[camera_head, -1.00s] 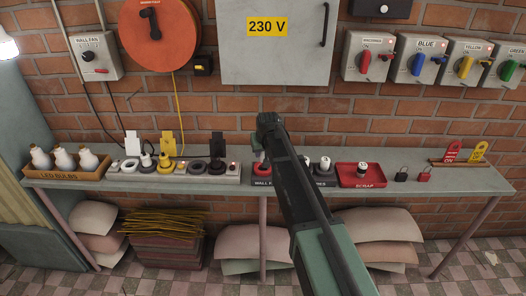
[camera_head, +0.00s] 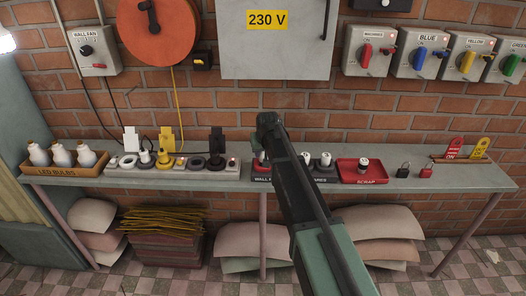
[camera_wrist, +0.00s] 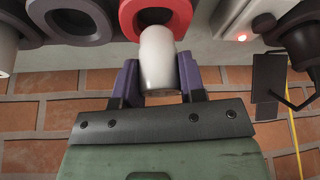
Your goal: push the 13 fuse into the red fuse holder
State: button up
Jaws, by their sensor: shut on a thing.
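My gripper (camera_wrist: 159,78) is shut on a pale cylindrical fuse (camera_wrist: 157,58) in the wrist view, one finger on each side. No number shows on the fuse. A red ring-shaped fuse holder (camera_wrist: 128,22) is at the top of that view. The fuse's far end is at the holder's opening, roughly in line with it. I cannot tell how deep it sits. In the head view my arm hides the gripper and fuse; only a bit of red (camera_head: 257,161) shows beside it.
A dark grey ring holder (camera_wrist: 62,22) sits close beside the red one. A strip with several sockets (camera_head: 120,172) is left on the bench. A red scrap tray (camera_head: 362,181) and padlocks (camera_head: 425,172) are right. A brick wall stands behind.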

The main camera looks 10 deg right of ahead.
jog(key=shift+f+b, duration=1.35)
jog(key=shift+f, duration=0.05)
jog(key=o, duration=1)
jog(key=shift+r, duration=0.1)
jog(key=p+v, duration=1)
jog(key=v, duration=0.1)
jog(key=s+f+g, duration=0.1)
jog(key=s+g, duration=0.3)
jog(key=s, duration=2.6)
jog(key=shift+f+g, duration=0.3)
